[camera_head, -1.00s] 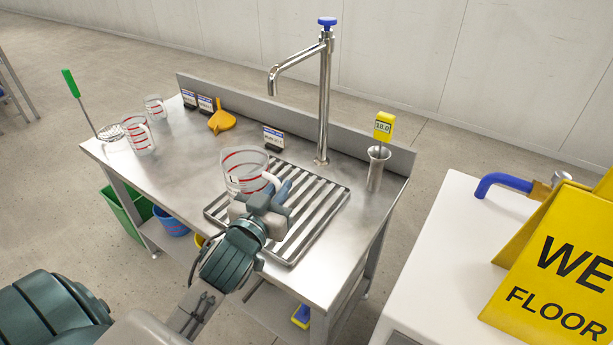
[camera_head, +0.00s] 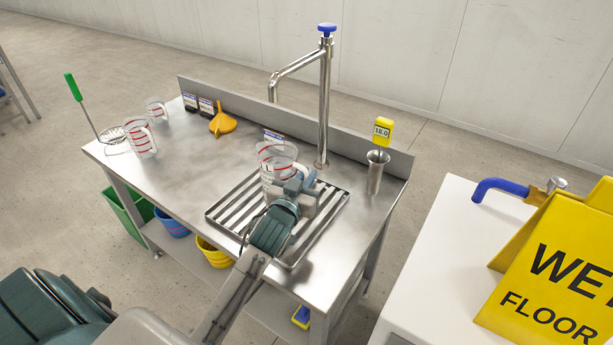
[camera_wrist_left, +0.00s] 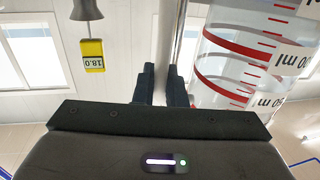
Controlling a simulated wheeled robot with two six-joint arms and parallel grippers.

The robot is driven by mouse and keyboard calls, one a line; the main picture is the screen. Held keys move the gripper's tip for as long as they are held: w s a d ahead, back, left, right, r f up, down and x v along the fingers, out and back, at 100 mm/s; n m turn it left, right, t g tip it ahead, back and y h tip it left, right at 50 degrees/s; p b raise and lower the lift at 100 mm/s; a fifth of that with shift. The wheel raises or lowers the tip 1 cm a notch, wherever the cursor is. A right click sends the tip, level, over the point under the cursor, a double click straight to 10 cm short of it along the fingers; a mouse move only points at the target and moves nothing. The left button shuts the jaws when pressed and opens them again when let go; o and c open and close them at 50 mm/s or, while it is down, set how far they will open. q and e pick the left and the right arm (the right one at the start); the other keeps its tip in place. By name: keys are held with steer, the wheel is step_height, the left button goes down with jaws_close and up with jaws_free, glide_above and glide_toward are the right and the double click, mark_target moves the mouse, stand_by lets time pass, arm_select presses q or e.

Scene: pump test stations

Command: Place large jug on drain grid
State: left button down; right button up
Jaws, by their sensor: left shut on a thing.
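The large jug (camera_head: 277,157), clear with red markings, is over the back part of the slatted drain grid (camera_head: 228,217). My left gripper (camera_head: 303,187) is shut on the jug's handle, on the jug's right side. In the left wrist view the jug (camera_wrist_left: 245,60) fills the upper right, and the gripper fingers (camera_wrist_left: 161,88) are close together beside its wall. My gripper hides part of the jug's base, so I cannot tell whether it touches the grid. My right gripper is out of view.
A tall tap (camera_head: 324,95) stands behind the grid. A metal cup (camera_head: 376,172) with a yellow meter (camera_head: 383,130) is to the right. Smaller jugs (camera_head: 140,138), a wire skimmer (camera_head: 113,135) and an orange funnel (camera_head: 222,122) are at the left. The bench middle is clear.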

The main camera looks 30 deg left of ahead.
arm_select(q)
steer(key=shift+f, duration=0.15)
steer(key=c, duration=1.5)
jaws_free()
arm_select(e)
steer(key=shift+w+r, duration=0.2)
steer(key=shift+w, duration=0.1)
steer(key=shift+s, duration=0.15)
